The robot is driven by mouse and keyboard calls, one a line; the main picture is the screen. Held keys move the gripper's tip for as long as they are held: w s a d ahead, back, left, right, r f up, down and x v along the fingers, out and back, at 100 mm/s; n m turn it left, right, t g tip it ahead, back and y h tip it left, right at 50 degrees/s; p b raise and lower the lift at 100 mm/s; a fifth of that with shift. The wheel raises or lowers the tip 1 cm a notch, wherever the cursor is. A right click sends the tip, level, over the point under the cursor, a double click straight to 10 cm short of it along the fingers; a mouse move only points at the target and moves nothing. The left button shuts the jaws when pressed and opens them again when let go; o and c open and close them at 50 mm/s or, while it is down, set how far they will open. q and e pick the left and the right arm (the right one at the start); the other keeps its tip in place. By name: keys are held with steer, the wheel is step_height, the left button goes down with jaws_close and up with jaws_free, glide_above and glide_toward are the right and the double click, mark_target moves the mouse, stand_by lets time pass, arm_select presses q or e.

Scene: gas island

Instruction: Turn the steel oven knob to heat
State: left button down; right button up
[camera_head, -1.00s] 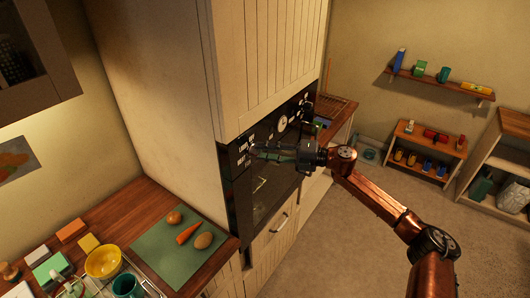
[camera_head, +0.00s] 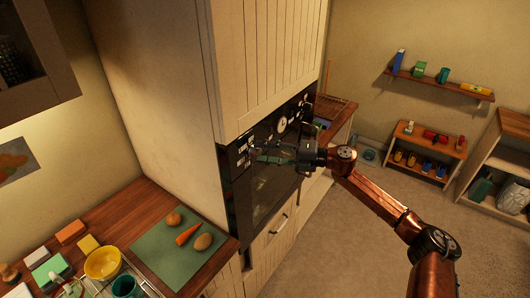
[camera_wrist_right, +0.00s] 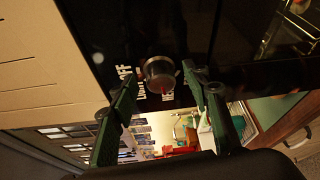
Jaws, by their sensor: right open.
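The steel oven knob (camera_wrist_right: 160,73) shows in the right wrist view on the black oven panel, a round metal knob with a red mark at its lower edge. White lettering beside it reads OFF, with another label partly legible as HE near the red mark. My right gripper (camera_wrist_right: 160,78) is open, one finger on each side of the knob; I cannot tell whether they touch it. In the head view my right gripper (camera_head: 264,152) is at the front of the oven (camera_head: 267,188) and hides part of the panel. My left gripper is not in view.
A wooden counter (camera_head: 150,195) at lower left holds a green board (camera_head: 165,257) with a carrot and round items, and a yellow bowl (camera_head: 103,263). A tall cream cabinet (camera_head: 160,95) stands beside the oven. The floor (camera_head: 350,245) at right is clear.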

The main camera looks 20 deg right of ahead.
steer(key=shift+d, duration=0.1)
steer(key=f+v, duration=0.1)
steer(key=v, duration=1)
steer(key=shift+s+d+r, duration=0.25)
steer(key=shift+d+r, duration=0.1)
steer(key=shift+r, duration=0.15)
